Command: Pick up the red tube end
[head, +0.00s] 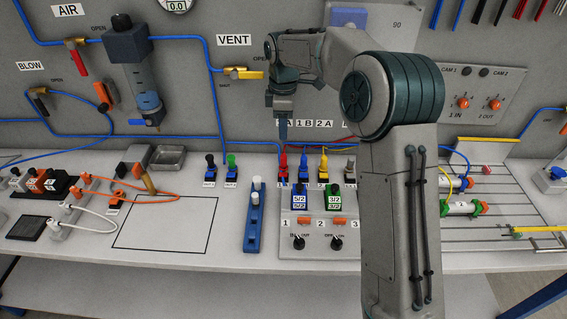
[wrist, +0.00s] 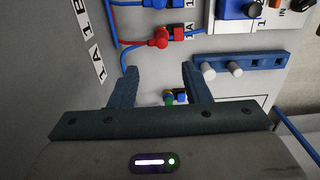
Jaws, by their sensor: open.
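Blue (head: 304,163), yellow (head: 323,168) and grey ends stand to the right of the red one. Black and green (head: 231,165) ends stand to its left. A valve panel (head: 320,233) and a blue rack (head: 250,230) lie in front. The upright panel is close behind.

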